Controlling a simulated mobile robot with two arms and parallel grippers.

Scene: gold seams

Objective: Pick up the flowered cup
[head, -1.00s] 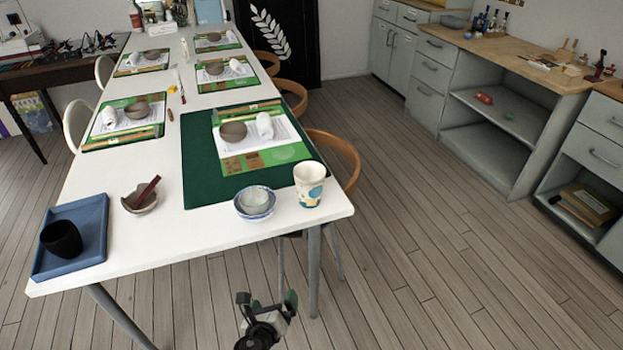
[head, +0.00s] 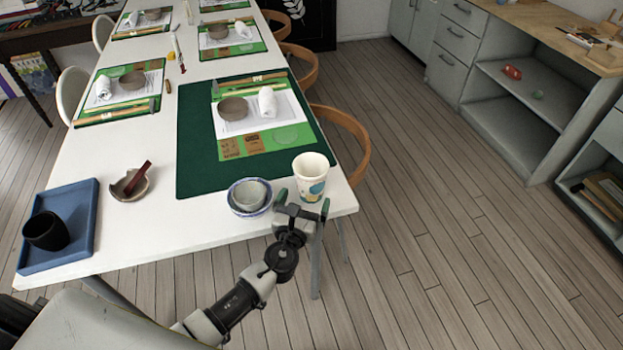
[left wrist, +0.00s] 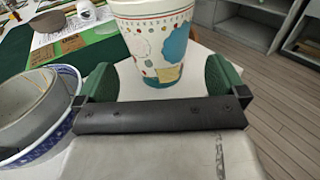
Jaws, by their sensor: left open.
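The flowered cup (head: 310,175) is a tall white cup with coloured patches and dots. It stands upright near the table's front right corner. It also shows in the left wrist view (left wrist: 150,40), centred just beyond the fingers, its top cut off. My left gripper (head: 302,202) is open at the table's front edge, directly in front of the cup. In the left wrist view its green fingertips (left wrist: 160,80) stand on either side of the cup's lower part; I cannot tell whether they touch it. My right gripper is not in view.
A grey cup in a blue-and-white bowl (head: 238,208) stands just left of the flowered cup, close to my left finger. A broken bowl (head: 128,186) and a blue tray (head: 85,225) with a black cup (head: 46,231) are farther left. A green mat (head: 195,150) lies behind.

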